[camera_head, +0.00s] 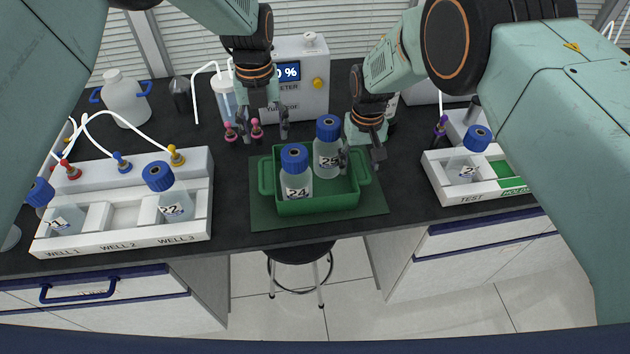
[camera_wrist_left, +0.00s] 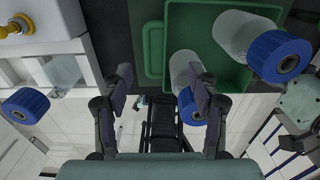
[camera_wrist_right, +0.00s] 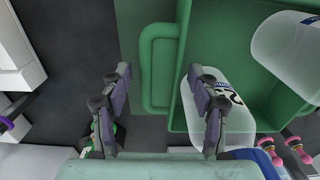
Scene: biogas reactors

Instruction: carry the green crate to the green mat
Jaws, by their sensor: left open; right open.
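The green crate (camera_head: 318,207) sits upright on the dark green mat (camera_head: 262,218) at the table's front edge. It holds two blue-capped bottles, bottle 24 (camera_head: 296,184) and bottle 25 (camera_head: 327,160). My left gripper (camera_head: 265,132) is open and empty, apart from the crate above its left handle (camera_head: 265,176); that handle shows in the left wrist view (camera_wrist_left: 153,50). My right gripper (camera_head: 360,157) is open at the crate's right handle (camera_head: 365,170). In the right wrist view this handle (camera_wrist_right: 158,68) appears between the fingers; I cannot tell whether they touch it.
A white rack (camera_head: 130,240) with wells and capped bottles stands at the left. Another white rack (camera_head: 470,192) with a bottle stands at the right. A meter box (camera_head: 300,85) is at the back. A stool (camera_head: 298,255) stands in front, below the table.

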